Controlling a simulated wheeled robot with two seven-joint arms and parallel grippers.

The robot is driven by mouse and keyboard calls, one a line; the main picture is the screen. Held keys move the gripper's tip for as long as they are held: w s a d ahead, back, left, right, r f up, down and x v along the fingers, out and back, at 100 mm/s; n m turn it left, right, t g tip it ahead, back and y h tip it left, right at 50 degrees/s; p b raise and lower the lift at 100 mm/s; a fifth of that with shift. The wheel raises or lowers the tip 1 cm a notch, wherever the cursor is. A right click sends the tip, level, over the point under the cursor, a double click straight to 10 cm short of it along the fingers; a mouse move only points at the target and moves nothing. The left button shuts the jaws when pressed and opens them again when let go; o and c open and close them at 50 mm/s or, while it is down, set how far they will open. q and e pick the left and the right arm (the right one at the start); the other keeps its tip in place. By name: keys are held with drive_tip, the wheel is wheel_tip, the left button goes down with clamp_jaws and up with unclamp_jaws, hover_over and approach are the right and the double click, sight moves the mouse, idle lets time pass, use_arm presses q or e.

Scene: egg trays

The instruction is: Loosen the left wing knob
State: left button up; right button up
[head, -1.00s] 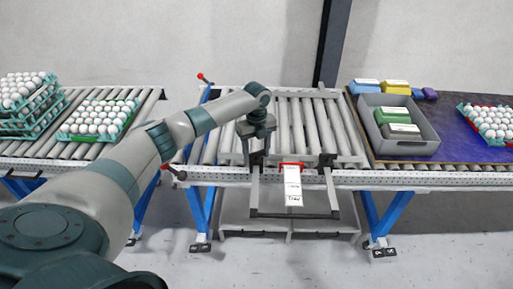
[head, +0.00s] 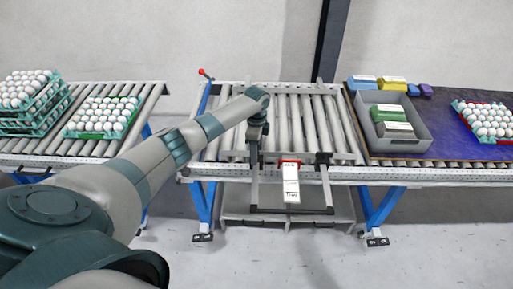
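The matching left wing knob is hidden behind or too close to my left gripper to make out. My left gripper (head: 254,158) points down at the top of the left rail, seen narrow side on. Its finger gap does not show, and I cannot tell whether it touches the knob. My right gripper is out of view.
A white label strip on a red clip (head: 290,180) hangs between the rails. A red-tipped lever (head: 202,73) stands at the conveyor's back left. Egg trays (head: 103,117) stand left; a grey crate (head: 425,140) and another egg tray (head: 486,138) stand right.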

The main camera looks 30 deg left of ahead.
use_arm(q)
drive_tip(key=shift+a+r+n, duration=0.1)
drive_tip(key=shift+n, duration=0.5)
drive_tip(key=o, duration=1)
drive_tip(key=shift+o, duration=0.2)
wheel_tip(320, 180, up, 17)
drive_tip(key=b, duration=0.4)
drive_tip(key=shift+r, duration=0.15)
